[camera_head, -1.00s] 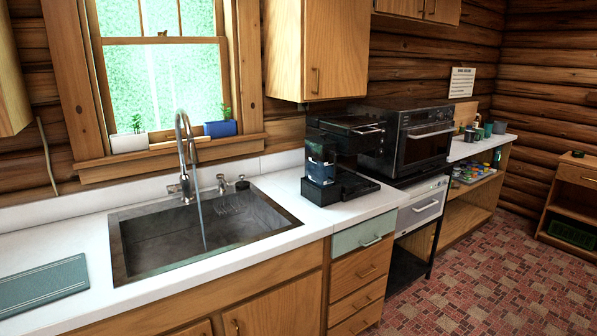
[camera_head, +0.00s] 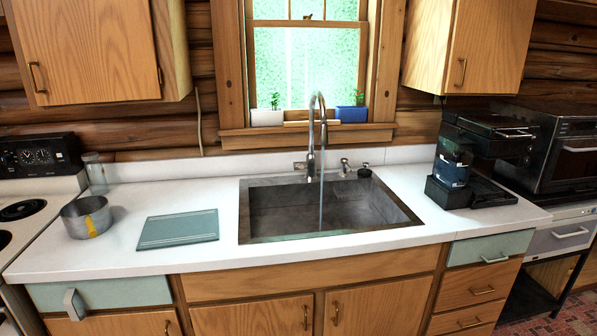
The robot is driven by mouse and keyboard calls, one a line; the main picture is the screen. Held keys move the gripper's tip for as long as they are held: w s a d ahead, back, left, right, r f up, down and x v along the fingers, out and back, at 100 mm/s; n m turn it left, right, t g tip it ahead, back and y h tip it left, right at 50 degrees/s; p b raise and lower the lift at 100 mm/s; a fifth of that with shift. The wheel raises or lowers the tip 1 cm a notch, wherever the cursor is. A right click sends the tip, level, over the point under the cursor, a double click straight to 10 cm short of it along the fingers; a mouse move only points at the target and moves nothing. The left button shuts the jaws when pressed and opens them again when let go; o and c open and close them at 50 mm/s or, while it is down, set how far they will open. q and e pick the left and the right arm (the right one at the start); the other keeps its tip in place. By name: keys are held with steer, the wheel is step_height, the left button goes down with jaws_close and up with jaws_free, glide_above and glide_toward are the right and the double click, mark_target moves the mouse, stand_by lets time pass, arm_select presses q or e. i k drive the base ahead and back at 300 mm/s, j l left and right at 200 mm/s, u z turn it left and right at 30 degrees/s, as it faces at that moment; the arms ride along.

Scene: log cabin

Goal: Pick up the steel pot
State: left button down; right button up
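The steel pot (camera_head: 87,217) stands upright on the white counter at the left, close to the stove. It is a round, open metal pot with a yellow mark on its front side. A flat grey-green board (camera_head: 178,229) lies on the counter just to its right. Neither of my grippers shows in the head view.
A sink (camera_head: 255,228) with running water is in the middle of the counter (camera_head: 150,263). A glass jar (camera_head: 94,170) stands behind the pot. The stove (camera_head: 28,190) is at far left, a coffee machine (camera_head: 465,160) at right. A drawer handle (camera_head: 74,304) sticks out below the pot.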

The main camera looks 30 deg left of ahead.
mark_target(87, 218)
steer(key=u, duration=2.4)
steer(key=l+u, duration=0.6)
steer(key=u, duration=0.15)
steer(key=l+u, duration=0.4)
steer(key=k+l+u, duration=0.1)
steer(key=u, duration=0.25)
steer(key=l, duration=0.1)
